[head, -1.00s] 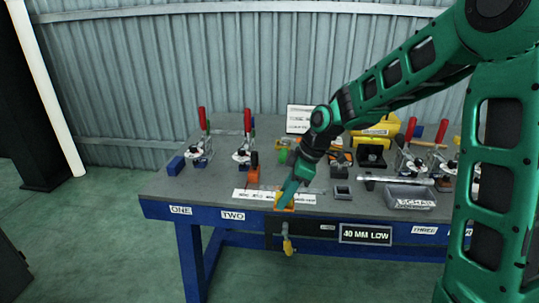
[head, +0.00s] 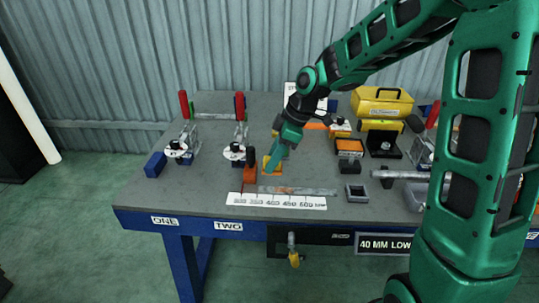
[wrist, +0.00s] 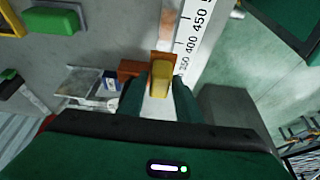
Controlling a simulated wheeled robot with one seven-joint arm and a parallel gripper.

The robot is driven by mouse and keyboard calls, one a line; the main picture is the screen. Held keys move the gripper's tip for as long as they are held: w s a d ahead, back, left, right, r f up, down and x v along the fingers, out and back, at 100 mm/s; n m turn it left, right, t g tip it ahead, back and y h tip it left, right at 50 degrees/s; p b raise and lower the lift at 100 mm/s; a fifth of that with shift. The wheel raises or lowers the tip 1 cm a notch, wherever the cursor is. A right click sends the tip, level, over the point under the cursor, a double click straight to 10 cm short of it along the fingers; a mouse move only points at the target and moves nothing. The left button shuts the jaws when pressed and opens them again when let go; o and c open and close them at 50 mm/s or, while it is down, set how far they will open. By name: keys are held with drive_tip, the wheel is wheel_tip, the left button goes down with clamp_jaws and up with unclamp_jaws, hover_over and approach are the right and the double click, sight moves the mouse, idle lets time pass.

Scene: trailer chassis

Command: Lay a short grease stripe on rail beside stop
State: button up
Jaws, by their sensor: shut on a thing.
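My gripper (head: 270,163) is shut on a small yellow-and-orange block (wrist: 161,80), which also shows as orange at the fingertips in the head view (head: 271,167). It is just right of the upright red-orange stop (head: 250,176). In the wrist view, an orange-brown piece (wrist: 130,69), likely the stop, lies left of the held block. The flat grey rail (head: 318,191) runs behind a white numbered scale (head: 275,201) and carries an orange-brown smear near its middle. I cannot tell whether the held block touches the rail.
Two red-handled clamps (head: 184,125) and (head: 240,130) stand on the left of the bench (head: 170,201), with a blue block (head: 155,165) beside one. A yellow toolbox (head: 381,102) stands further back.

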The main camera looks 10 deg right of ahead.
drive_tip(key=shift+f, duration=3.85)
drive_tip(key=shift+s+d+r, duration=0.1)
drive_tip(key=shift+d, duration=0.25)
drive_tip(key=shift+c, duration=0.8)
drive_tip(key=shift+s+d, duration=0.3)
drive_tip(key=shift+d, duration=0.65)
drive_tip(key=shift+s+d, duration=0.35)
drive_tip(key=shift+d, duration=0.65)
drive_tip(key=shift+s+d, duration=0.3)
drive_tip(key=shift+d, duration=0.85)
drive_tip(key=shift+a, duration=0.55)
drive_tip(key=shift+w+a, duration=0.2)
drive_tip(key=shift+a, duration=0.5)
drive_tip(key=shift+w+a, duration=0.25)
drive_tip(key=shift+a, duration=0.5)
drive_tip(key=shift+w+a, duration=0.25)
drive_tip(key=shift+a, duration=0.45)
drive_tip(key=shift+w+a, duration=0.25)
drive_tip(key=shift+a, duration=0.5)
drive_tip(key=shift+w+a+r, duration=0.15)
wheel_tip(320, 180, up, 2)
drive_tip(key=shift+r, duration=2.8)
